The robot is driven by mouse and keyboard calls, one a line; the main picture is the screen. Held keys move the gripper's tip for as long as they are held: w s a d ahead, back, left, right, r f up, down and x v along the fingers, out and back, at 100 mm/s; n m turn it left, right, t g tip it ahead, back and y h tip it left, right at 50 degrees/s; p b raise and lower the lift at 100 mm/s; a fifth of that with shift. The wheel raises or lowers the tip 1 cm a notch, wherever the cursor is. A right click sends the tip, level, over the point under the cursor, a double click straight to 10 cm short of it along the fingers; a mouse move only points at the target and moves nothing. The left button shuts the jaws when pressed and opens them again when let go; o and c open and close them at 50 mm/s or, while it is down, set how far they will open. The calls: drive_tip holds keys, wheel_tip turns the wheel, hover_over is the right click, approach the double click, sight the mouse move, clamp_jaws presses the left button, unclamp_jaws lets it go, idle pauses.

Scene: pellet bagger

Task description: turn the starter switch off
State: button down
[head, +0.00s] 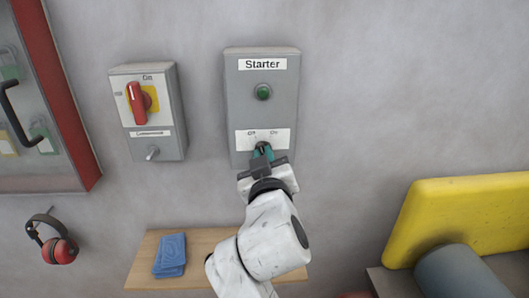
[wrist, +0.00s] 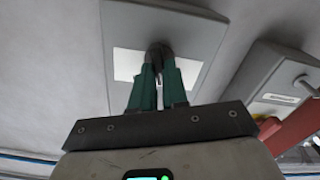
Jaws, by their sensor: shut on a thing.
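The grey starter box (head: 262,105) hangs on the wall in the middle of the head view, with a "Starter" label and a round green lamp (head: 263,92). Below the lamp is a white Off/On plate (head: 281,139). My gripper (head: 263,150) is at the lower part of this plate, its teal fingers shut on the dark switch knob. In the wrist view, the green fingertips (wrist: 160,67) close around the dark starter switch (wrist: 160,50). The fingers hide most of the knob, so I cannot tell which way it points.
A grey box (head: 175,115) with a red rotary handle (head: 138,103) hangs to the left. A wooden shelf (head: 140,268) with blue cloths (head: 170,254) is below. Red ear defenders (head: 58,248) hang at lower left. A yellow guard (head: 470,215) stands at right.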

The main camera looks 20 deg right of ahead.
drive_tip(key=shift+n+p, duration=0.35)
drive_tip(key=shift+n, duration=0.45)
drive_tip(key=c, duration=1.1)
unclamp_jaws()
drive_tip(key=shift+c, duration=0.2)
drive_tip(key=b+v, duration=0.2)
drive_tip(key=v, duration=0.8)
drive_tip(key=shift+s+a, duration=0.2)
drive_tip(key=shift+s, duration=0.15)
